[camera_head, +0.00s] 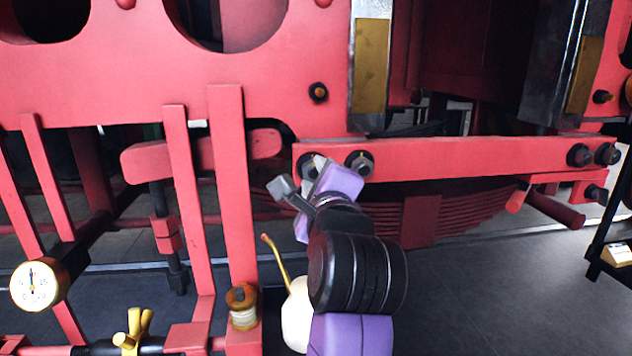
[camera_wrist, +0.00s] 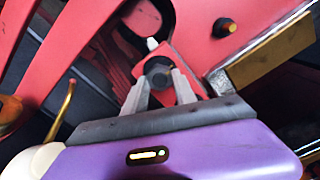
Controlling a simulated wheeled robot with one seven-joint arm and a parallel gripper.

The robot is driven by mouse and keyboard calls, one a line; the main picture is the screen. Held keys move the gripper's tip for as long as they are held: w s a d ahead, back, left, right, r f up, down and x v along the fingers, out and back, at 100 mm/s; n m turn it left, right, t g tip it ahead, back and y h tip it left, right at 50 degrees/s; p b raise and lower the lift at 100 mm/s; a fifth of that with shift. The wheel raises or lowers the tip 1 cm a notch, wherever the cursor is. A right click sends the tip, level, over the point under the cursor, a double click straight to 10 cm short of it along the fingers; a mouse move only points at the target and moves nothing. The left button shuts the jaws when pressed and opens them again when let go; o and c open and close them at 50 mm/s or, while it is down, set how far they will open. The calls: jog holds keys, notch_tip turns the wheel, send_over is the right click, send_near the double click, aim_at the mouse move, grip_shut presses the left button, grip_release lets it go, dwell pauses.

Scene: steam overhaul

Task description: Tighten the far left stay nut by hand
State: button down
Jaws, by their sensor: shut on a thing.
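The red stay bar (camera_head: 450,158) runs across the frame and carries dark nuts at both ends. The far left stay nut (camera_head: 306,161) is at the bar's left end, partly hidden behind my gripper (camera_head: 315,172). In the wrist view, the dark round nut (camera_wrist: 158,71) sits between the two grey fingertips of my gripper (camera_wrist: 159,78), which is shut on it. A second dark nut (camera_head: 359,163) is on the bar just right of my gripper, apart from it.
A red upright post (camera_head: 233,190) stands left of my arm. A thin brass rod (camera_head: 273,258) and an oil cup (camera_head: 242,306) are low beside my arm. A pressure gauge (camera_head: 38,285) is at lower left. More nuts (camera_head: 580,155) are at the bar's right end.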

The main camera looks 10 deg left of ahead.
jog(key=shift+f+m, duration=0.15)
jog(key=shift+m, duration=0.25)
jog(key=c, duration=1)
grip_release()
jog(key=shift+s, duration=0.1)
jog(key=b+v, duration=0.1)
jog(key=v, duration=0.6)
jog(key=shift+s, duration=0.35)
jog(key=shift+d, duration=0.15)
